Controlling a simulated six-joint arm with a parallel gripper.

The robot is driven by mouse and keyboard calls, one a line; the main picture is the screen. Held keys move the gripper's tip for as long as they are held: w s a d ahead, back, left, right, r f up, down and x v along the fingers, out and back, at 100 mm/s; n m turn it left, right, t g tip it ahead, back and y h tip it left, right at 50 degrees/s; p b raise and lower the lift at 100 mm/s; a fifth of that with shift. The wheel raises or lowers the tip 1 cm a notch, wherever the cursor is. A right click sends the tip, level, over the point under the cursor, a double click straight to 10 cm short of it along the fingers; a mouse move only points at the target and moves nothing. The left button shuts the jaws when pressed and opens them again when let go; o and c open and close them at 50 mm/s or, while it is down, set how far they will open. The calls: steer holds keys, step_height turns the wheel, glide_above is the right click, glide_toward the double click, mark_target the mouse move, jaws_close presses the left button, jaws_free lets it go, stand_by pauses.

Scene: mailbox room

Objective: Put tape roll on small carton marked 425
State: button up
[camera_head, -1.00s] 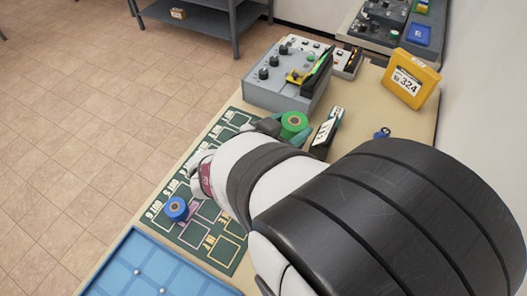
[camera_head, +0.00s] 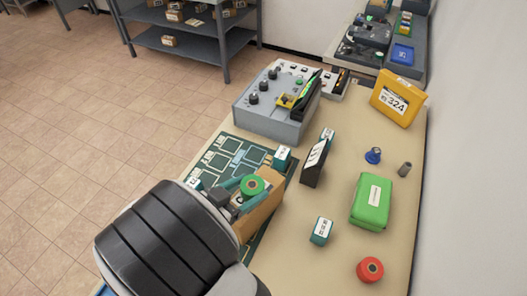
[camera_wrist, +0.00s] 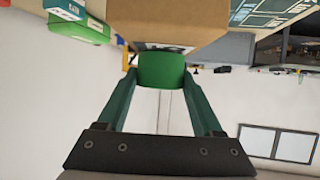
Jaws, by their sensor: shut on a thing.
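A green tape roll (camera_head: 252,186) is held between the teal fingers of my gripper (camera_head: 240,187), with its round face and brown core showing. In the wrist view the green roll (camera_wrist: 162,70) sits between my fingertips (camera_wrist: 162,80). A brown carton (camera_head: 264,212) stands close beside the roll, partly hidden by my arm and gripper. It also fills the top middle of the wrist view (camera_wrist: 165,18), with a pale label at its edge next to the roll. I cannot tell whether roll and carton touch. I cannot read the number 425 on any carton.
Small teal-and-white boxes (camera_head: 320,230) stand around the table, with a black holder (camera_head: 314,165), green box (camera_head: 372,203) and red roll (camera_head: 370,269) to the right. A grey control box (camera_head: 276,105) and yellow case marked 324 (camera_head: 398,101) stand behind. Bare tabletop lies right of centre.

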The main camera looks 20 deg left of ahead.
steer(key=shift+f, duration=0.1)
steer(key=o, duration=1.4)
steer(key=shift+s+a+r, duration=0.1)
steer(key=shift+s+r, duration=0.1)
steer(key=shift+r, duration=0.05)
steer(key=v, duration=1.1)
steer(key=shift+s, duration=0.2)
